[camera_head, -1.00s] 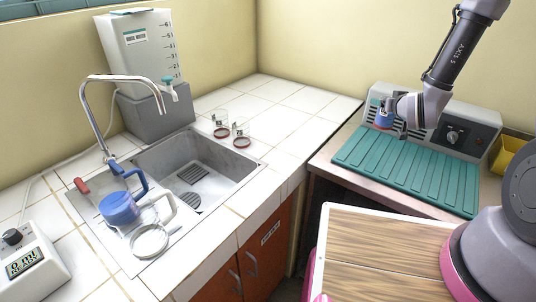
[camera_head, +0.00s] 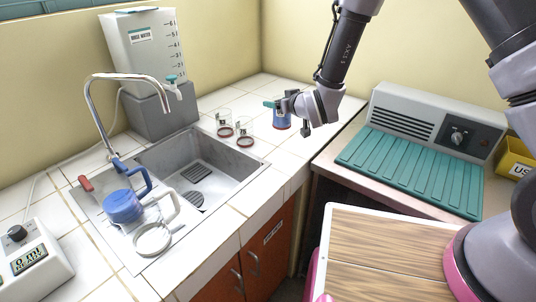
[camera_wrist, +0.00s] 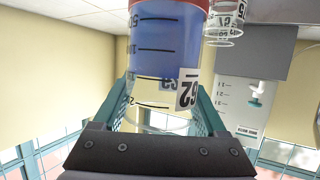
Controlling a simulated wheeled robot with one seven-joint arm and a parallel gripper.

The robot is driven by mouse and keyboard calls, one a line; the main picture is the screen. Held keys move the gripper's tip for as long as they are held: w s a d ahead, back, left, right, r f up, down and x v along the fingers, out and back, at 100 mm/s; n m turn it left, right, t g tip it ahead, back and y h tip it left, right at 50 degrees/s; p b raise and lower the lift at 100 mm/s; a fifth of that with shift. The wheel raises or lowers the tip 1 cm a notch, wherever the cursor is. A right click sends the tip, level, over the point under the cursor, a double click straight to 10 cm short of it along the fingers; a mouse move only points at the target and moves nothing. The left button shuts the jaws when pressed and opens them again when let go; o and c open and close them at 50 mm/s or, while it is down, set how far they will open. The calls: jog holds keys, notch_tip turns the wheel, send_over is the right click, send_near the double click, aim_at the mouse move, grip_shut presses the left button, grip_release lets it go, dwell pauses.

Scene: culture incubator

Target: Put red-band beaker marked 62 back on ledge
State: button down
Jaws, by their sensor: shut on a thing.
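The red-band beaker marked 62 (camera_head: 281,121) holds blue liquid and has a red band at its base. It also fills the middle of the wrist view (camera_wrist: 165,55), upside down there, with its 62 label towards me. My gripper (camera_head: 279,104) is shut on it, a teal finger on each side in the wrist view. The beaker is upright at the white tiled ledge (camera_head: 262,92), right of two clear red-band beakers, the left one (camera_head: 225,123) and the right one (camera_head: 244,133). I cannot tell whether its base touches the tiles.
The sink (camera_head: 205,165) with its tap (camera_head: 125,78) lies left of the beakers. A water tank (camera_head: 148,60) stands behind it. A grey device (camera_head: 430,115) and teal mat (camera_head: 410,170) are right. Tiles behind the beakers are clear.

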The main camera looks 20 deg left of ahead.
jog(key=s+a, duration=0.3)
jog(key=a, duration=0.1)
jog(key=shift+n+g+y, duration=0.3)
jog(key=shift+n+g, duration=0.1)
jog(key=shift+w+f, duration=0.1)
jog(key=shift+f, duration=4.8)
jog(key=shift+f, duration=0.1)
grip_release()
jog(key=v, duration=1.2)
